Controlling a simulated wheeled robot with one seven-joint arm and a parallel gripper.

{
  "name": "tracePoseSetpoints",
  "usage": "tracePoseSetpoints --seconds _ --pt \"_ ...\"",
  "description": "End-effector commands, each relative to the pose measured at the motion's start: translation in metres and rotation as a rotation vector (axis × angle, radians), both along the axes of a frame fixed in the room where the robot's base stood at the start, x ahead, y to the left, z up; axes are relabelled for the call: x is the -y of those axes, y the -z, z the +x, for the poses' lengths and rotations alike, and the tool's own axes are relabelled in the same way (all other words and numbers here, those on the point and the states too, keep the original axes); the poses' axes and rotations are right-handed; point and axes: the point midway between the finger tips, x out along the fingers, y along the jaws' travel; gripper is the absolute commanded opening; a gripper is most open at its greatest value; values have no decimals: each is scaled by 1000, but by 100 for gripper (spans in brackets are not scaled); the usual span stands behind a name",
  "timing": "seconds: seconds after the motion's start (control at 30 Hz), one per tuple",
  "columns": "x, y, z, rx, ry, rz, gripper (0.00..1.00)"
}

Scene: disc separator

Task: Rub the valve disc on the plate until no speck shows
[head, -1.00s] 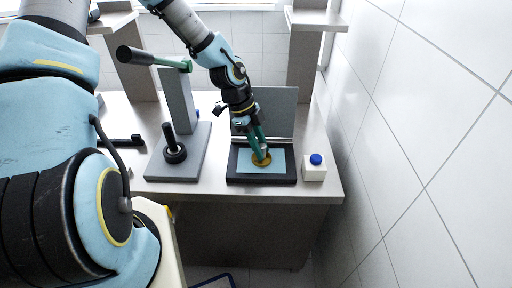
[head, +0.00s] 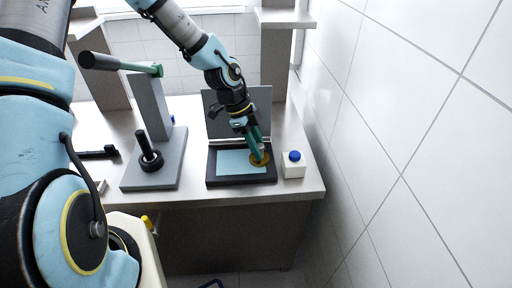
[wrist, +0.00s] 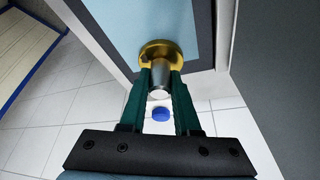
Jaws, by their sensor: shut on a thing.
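The valve disc (head: 258,160) is a brass-coloured round piece at the right end of the light blue sheet on the black plate (head: 228,181). In the wrist view the disc (wrist: 149,49) shows its gold rim and a grey stem. My gripper (head: 257,145) has green fingers and is shut on the grey stem, above the disc. The disc appears to lie flat against the blue surface (wrist: 115,22). Its underside is hidden, so I cannot see any speck.
A white box with a blue button (head: 294,165) stands just right of the plate. A grey upright panel (head: 237,112) stands behind it. A lever press (head: 150,110) with a black knob (head: 149,152) stands to the left. A tiled wall (head: 390,150) bounds the right.

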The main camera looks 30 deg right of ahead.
Motion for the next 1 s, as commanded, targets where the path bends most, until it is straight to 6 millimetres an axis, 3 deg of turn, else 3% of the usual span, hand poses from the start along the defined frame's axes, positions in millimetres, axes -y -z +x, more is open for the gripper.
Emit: tracePoseSetpoints --seconds 0.5,0.87,1.0 --pt "-49 -1 21 -3 0 3 0" --pt "-52 0 23 -2 0 2 0" --pt "-61 -2 28 -3 -3 3 0"
